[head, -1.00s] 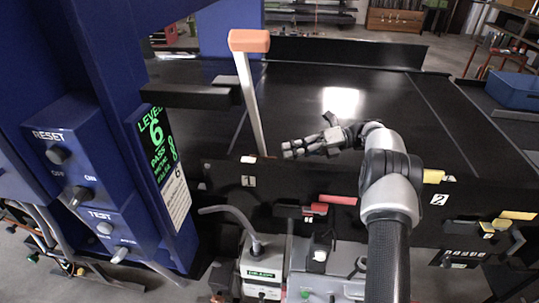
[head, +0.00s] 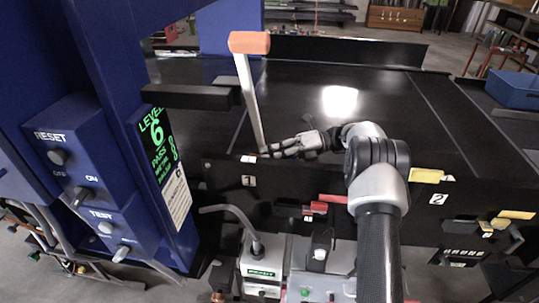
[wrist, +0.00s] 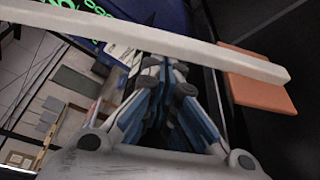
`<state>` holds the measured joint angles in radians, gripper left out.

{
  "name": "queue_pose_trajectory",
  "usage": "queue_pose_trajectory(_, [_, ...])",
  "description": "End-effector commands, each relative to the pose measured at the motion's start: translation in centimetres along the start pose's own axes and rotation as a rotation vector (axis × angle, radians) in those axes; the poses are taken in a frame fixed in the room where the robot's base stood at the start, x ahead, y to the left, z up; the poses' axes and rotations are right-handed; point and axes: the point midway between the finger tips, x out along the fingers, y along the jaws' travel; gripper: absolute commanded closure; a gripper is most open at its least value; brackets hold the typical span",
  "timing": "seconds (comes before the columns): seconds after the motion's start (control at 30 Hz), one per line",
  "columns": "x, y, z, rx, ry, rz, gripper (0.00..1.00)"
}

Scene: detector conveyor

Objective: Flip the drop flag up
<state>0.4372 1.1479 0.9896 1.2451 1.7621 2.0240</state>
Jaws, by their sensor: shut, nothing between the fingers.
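The drop flag is a white bar with an orange block (head: 250,43) at its top. In the head view its bar (head: 250,100) stands nearly upright, leaning a little left, beside the conveyor's front edge. My gripper (head: 268,153) is shut and empty, low and just right of the bar's foot. Whether it touches the bar cannot be told. In the wrist view the white bar (wrist: 150,38) crosses above my gripper's fingertips (wrist: 165,62), and the orange block (wrist: 262,95) shows at the right.
A black arm (head: 185,96) juts from the blue cabinet on the left, behind the bar. The blue control box (head: 75,150) stands at left. The black conveyor belt (head: 350,110) behind is clear. A grey device (head: 262,262) with a bent lever stands in front.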

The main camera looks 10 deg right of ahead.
Motion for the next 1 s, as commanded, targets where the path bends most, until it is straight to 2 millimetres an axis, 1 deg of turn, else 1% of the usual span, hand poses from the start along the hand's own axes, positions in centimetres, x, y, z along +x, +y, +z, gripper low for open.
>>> queue_pose_trajectory(0.17, [-0.5,-0.1,1.6,-0.115,0.000,-0.041,1.00])
queue_pose_trajectory(0.27, [-1.1,-0.2,3.1,-0.228,0.000,-0.081,1.00])
queue_pose_trajectory(0.47, [-2.5,0.4,7.2,-0.542,0.001,-0.190,1.00])
queue_pose_trajectory(0.6, [-3.6,1.3,10.3,-0.774,0.001,-0.272,1.00])
queue_pose_trajectory(0.7, [-4.2,1.9,11.9,-0.905,0.000,-0.318,1.00])
queue_pose_trajectory(0.83, [-4.7,2.6,13.6,-1.038,0.000,-0.365,1.00])
queue_pose_trajectory(1.0, [-5.3,3.4,15.2,-1.107,0.000,-0.387,1.00])
